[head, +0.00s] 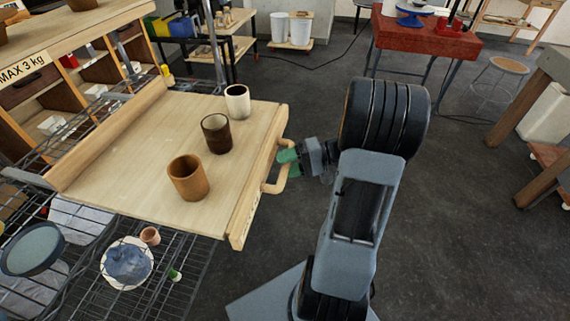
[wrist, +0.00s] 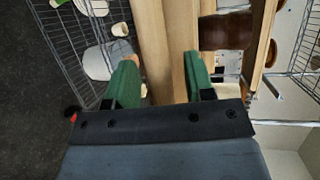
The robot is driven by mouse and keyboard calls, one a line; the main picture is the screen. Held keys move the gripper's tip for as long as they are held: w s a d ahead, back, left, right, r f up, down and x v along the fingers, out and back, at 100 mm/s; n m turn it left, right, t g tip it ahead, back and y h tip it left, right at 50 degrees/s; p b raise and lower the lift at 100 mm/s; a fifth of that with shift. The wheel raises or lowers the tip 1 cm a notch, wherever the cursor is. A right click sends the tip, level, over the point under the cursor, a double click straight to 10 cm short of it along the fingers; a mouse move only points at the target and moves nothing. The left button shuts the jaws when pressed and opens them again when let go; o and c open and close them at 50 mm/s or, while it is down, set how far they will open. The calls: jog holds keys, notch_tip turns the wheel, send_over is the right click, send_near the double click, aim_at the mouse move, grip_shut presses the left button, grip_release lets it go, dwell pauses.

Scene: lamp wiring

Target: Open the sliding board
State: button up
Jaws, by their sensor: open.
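The sliding board (head: 150,130) is a pale wooden panel, pulled out from the shelf unit over wire racks. A wooden bar handle (head: 270,183) stands off its front edge. My gripper (head: 287,160) is at the handle with green fingers. In the wrist view my gripper (wrist: 159,60) is open, one finger on each side of a wooden bar (wrist: 152,45) that looks like the handle. I cannot tell whether the fingers touch it. Three cups stand upright on the board: white (head: 237,101), dark brown (head: 216,133) and tan (head: 188,178).
The wooden shelf unit (head: 25,85) carries a "MAX 3 kg" label. Below the board, wire racks hold a plate (head: 127,262) and a bowl (head: 33,249). A red table (head: 425,38) and a stool (head: 509,66) stand behind.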

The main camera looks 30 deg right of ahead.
jog(key=v, duration=1.3)
jog(key=shift+d, duration=0.2)
jog(key=s+a+f+m+g+h+p, duration=0.3)
jog(key=a+f+m+g+h, duration=0.15)
jog(key=h, duration=0.35)
jog(key=a+r+n+t+h+p, duration=0.2)
jog(key=a+r+n+h+p, duration=0.4)
jog(key=a+r, duration=1.1)
jog(key=n+p, duration=0.3)
jog(key=shift+r+t+h, duration=0.25)
jog(key=shift+t+h, duration=0.1)
jog(key=shift+h, duration=0.05)
